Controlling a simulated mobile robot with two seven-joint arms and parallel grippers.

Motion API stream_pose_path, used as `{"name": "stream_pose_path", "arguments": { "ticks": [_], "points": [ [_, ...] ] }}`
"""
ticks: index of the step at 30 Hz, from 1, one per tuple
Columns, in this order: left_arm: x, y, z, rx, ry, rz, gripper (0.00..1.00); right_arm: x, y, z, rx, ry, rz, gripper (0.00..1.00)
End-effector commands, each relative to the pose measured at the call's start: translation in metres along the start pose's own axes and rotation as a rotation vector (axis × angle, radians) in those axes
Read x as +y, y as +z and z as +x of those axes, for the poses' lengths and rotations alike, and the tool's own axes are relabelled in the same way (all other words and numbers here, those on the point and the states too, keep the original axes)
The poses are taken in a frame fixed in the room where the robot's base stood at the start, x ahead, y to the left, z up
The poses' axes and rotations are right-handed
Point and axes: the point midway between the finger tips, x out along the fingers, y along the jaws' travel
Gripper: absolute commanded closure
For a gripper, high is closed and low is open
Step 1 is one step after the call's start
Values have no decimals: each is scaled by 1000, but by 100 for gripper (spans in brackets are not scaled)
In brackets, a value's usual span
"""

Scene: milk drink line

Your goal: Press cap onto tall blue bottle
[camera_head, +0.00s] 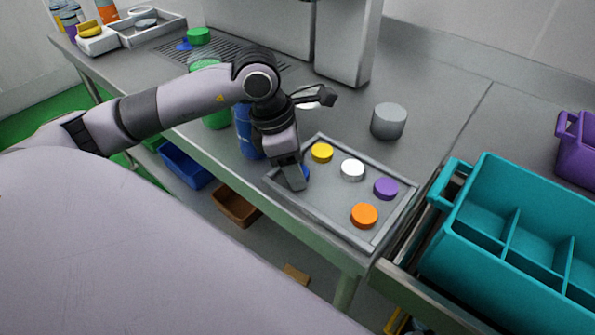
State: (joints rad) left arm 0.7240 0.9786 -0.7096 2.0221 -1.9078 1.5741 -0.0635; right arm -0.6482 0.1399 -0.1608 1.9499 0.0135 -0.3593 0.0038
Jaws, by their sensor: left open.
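The tall blue bottle (245,125) stands near the front edge of the steel counter, left of the cap tray, and is partly hidden behind my left arm. A blue cap (306,174) lies at the left side of the grey tray (325,228) and shows only as a sliver beside the gripper. My left gripper (291,176) points down over the tray's left end, right at the blue cap. It is open, and its fingers hide most of the cap. I cannot tell whether they touch the cap. My right gripper is out of view.
Yellow (322,152), white (352,170), purple (386,188) and orange (364,215) caps share the tray. A grey cylinder (388,121) stands behind it. A green bottle (215,120) is left of the blue one. A teal divided crate (485,215) is at right.

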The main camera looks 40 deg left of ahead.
Motion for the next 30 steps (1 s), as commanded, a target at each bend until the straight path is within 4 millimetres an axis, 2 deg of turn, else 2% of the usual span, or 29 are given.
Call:
{"name": "stream_pose_path", "arguments": {
  "ticks": [5,6,9,23,26,30],
  "points": [
    [0,0,0,0,0,0,48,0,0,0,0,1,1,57],
    [0,0,0,0,0,0,52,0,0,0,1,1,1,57],
    [0,0,0,0,0,0,84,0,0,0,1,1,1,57],
    [0,1,-4,-1,0,0,84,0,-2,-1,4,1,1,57],
    [0,4,-12,-3,1,0,84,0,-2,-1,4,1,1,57],
    [0,10,-32,-5,4,2,84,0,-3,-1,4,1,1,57]
  ]
}}
